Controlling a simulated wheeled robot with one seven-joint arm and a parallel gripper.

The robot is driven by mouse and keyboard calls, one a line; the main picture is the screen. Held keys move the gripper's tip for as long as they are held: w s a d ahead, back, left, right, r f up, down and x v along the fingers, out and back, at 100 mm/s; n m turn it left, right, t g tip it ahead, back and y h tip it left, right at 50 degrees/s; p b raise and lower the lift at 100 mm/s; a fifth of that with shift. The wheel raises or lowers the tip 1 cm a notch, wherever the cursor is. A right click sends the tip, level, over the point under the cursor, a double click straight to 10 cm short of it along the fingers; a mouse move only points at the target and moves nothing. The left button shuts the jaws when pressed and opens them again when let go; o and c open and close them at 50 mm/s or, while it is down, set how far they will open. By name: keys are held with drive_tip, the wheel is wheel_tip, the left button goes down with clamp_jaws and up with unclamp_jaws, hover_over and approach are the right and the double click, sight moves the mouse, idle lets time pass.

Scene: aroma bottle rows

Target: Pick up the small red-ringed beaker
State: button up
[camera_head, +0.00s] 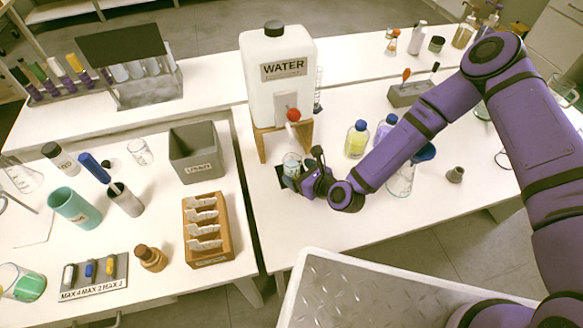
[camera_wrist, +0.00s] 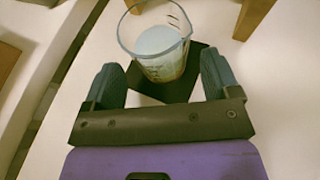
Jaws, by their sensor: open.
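A small clear glass beaker (camera_wrist: 156,42) with pale, whitish contents stands upright on a black pad (camera_wrist: 200,60) in the wrist view. In the head view the beaker (camera_head: 291,163) is below the tap of the white WATER container (camera_head: 278,82). In the head view my gripper (camera_head: 303,180) partly hides the beaker and the pad.
The container's wooden stand (camera_head: 262,146) is close behind the beaker. A yellow bottle (camera_head: 356,139) and a purple-blue bottle (camera_head: 384,131) stand to the right. A grey bin (camera_head: 194,153) and wooden slide rack (camera_head: 206,229) are on the left table. Table surface in front of my gripper is clear.

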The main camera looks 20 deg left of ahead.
drive_tip(key=shift+x, duration=1.05)
drive_tip(key=c, duration=1.1)
drive_tip(key=shift+o, duration=0.2)
